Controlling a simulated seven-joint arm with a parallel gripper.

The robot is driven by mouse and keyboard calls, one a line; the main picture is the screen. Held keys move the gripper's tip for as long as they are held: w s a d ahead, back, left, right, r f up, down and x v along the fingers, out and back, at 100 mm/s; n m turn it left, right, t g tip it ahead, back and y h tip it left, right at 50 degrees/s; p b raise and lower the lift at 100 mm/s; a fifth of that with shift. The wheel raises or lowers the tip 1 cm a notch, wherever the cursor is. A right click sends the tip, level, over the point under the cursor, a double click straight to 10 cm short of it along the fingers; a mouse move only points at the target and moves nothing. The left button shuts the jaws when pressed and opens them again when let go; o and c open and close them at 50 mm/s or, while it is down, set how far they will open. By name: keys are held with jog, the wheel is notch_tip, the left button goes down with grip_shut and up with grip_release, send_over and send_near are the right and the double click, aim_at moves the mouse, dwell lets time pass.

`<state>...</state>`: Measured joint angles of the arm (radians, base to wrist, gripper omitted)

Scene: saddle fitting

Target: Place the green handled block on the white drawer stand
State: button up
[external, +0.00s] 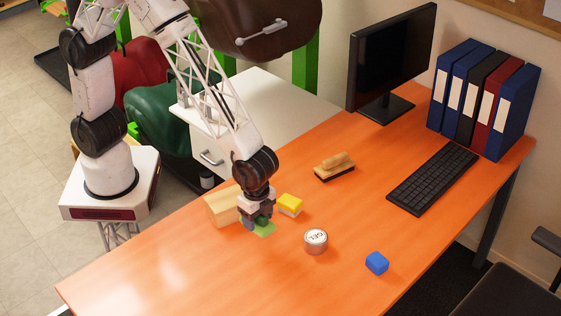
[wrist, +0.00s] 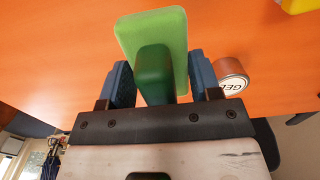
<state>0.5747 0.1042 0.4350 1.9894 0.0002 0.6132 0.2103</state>
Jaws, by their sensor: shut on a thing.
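The green handled block (external: 265,230) has a light green flat base and a darker green handle. In the external view it is under my gripper (external: 257,218), partly hidden by the fingers. In the wrist view the block (wrist: 155,28) shows with its handle between the two blue-grey fingers of my gripper (wrist: 160,80), which is shut on the handle. The block is at or just above the orange table; I cannot tell if it touches. The white drawer stand (external: 262,92) is beyond the table's far left edge, its top partly hidden by my arm.
Close to my gripper are a wooden box (external: 220,208), a yellow-and-white block (external: 290,205) and a GEL tin (external: 316,241). A wooden brush (external: 334,166) and blue block (external: 377,263) lie further off. A monitor (external: 390,60) and brown saddle (external: 265,25) flank the stand.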

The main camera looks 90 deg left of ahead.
send_over(258, 248)
jog(key=shift+a+f, duration=0.1)
jog(key=shift+f, duration=1.95)
jog(key=shift+f, duration=0.1)
jog(key=shift+f, duration=1.75)
jog(key=shift+f, duration=0.15)
jog(key=o, duration=0.9)
jog(key=shift+o, duration=0.2)
notch_tip(258, 248, up, 12)
jog(key=shift+r, duration=0.15)
